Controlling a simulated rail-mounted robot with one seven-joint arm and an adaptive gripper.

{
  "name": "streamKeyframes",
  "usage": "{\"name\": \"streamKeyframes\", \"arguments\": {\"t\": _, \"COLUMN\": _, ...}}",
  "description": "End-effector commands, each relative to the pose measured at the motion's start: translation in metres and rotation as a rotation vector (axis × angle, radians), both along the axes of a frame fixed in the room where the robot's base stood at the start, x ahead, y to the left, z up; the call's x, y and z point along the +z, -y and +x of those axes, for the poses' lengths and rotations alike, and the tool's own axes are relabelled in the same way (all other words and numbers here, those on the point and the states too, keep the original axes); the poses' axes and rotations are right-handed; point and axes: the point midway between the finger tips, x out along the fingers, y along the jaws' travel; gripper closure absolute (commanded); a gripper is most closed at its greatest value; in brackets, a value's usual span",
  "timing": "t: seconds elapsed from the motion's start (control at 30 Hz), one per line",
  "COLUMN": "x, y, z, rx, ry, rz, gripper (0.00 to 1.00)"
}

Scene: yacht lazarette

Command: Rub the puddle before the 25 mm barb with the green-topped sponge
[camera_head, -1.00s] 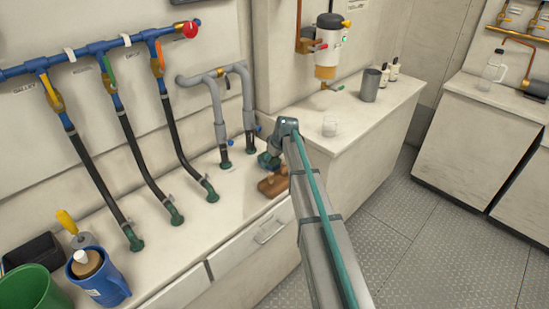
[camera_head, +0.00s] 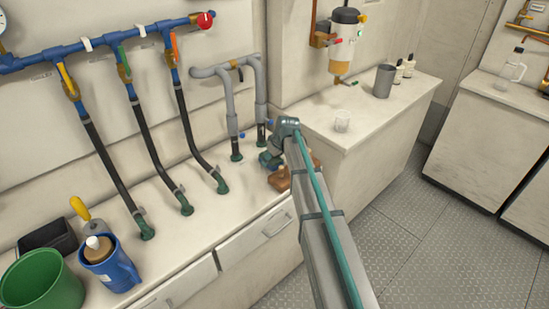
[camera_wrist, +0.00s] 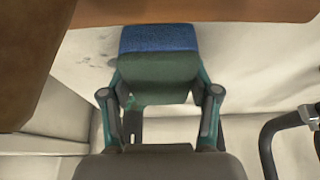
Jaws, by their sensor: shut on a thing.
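My gripper (camera_head: 268,161) is low over the left counter, in front of the grey pipe pair. In the wrist view my gripper (camera_wrist: 160,92) is shut on a block with a dark green face and a blue textured far part, which looks like the green-topped sponge (camera_wrist: 158,70). Whether it touches the counter cannot be told. Green barb fittings stand along the counter: under the black hoses (camera_head: 145,231), (camera_head: 186,208), (camera_head: 221,186), and under the grey pipes (camera_head: 236,156). Their size labels cannot be read. Faint dark marks (camera_wrist: 92,62) lie left of the sponge; no clear puddle shows.
A brown block (camera_head: 282,180) is close by my gripper; brown surfaces (camera_wrist: 195,11) also crowd the wrist view's top and left. A green bucket (camera_head: 42,283), blue jug (camera_head: 112,268) and black bin (camera_head: 50,237) stand at left.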

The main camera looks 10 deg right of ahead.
Motion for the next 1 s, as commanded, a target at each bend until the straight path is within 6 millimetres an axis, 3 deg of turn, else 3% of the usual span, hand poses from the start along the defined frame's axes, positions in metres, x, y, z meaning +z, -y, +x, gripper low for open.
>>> {"name": "streamKeyframes", "arguments": {"t": 1.0, "x": 0.001, "y": 0.047, "z": 0.029, "rx": -0.001, "ry": 0.001, "rz": 0.0, "gripper": 0.67}}
